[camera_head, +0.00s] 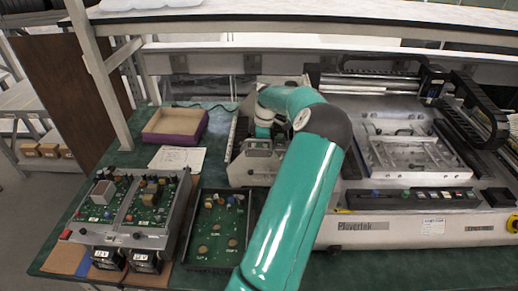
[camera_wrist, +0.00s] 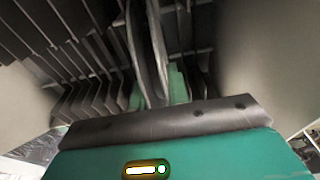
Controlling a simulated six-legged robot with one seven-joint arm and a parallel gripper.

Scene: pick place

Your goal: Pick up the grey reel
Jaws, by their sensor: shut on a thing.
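In the wrist view, my gripper (camera_wrist: 160,92) reaches in between dark slats and is shut on a thin grey, round-edged thing, which looks like the grey reel (camera_wrist: 136,55) seen nearly edge-on. The reel stands upright, and its lower part is hidden behind the gripper. In the head view my teal arm reaches to a grey machine at the back centre, and it hides the gripper and the reel.
Dark upright slats (camera_wrist: 85,45) stand close on both sides of the reel. In the head view, circuit boards (camera_head: 140,200) and a purple-sided box (camera_head: 176,126) are on the green table at left. A large machine (camera_head: 410,225) fills the right. A shelf (camera_head: 300,22) hangs above.

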